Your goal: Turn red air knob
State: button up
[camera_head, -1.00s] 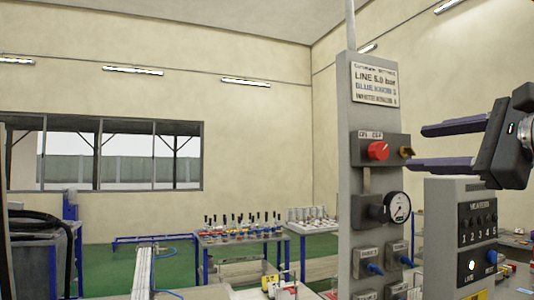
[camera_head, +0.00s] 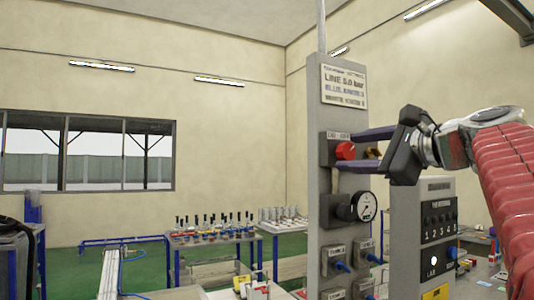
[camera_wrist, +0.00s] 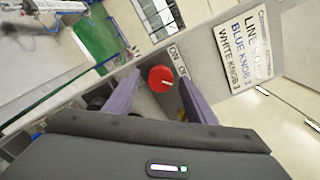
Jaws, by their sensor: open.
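The red air knob (camera_head: 345,151) sits on a dark box on the upper part of the grey panel post (camera_head: 328,210). In the wrist view (camera_wrist: 158,85) there is a gap on each side of the knob. I cannot tell how far the fingertips reach along it.
A pressure gauge (camera_head: 363,206) sits just below the knob, close under the lower finger. Blue knobs (camera_head: 342,266) are lower on the panel. A sign (camera_head: 343,87) is above.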

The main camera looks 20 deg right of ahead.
jog(key=shift+w, duration=0.2)
jog(key=shift+c, duration=0.5)
jog(key=c, duration=0.9)
jog(key=shift+c, duration=0.2)
